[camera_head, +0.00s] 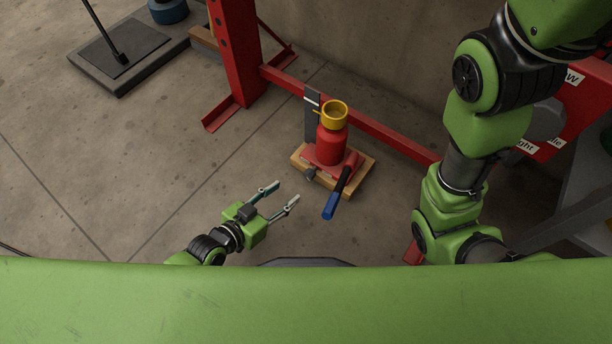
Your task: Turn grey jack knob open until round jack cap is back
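The red bottle jack (331,146) stands upright on a wooden board (359,186) on the floor, with a yellow round cap (335,112) on top. A small dark knob (310,174) sits low on its front left side. A lever with a blue grip (332,204) slants from the jack toward me. My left gripper (281,195) is open and empty, left of and nearer to me than the jack, apart from the knob. My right arm stands at the right; its gripper is out of view.
A red steel frame with an upright post (236,50) and a low crossbar (384,135) stands behind the jack. A dark upright plate (311,118) is beside the jack. A red panel with labels (570,110) is at the right.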

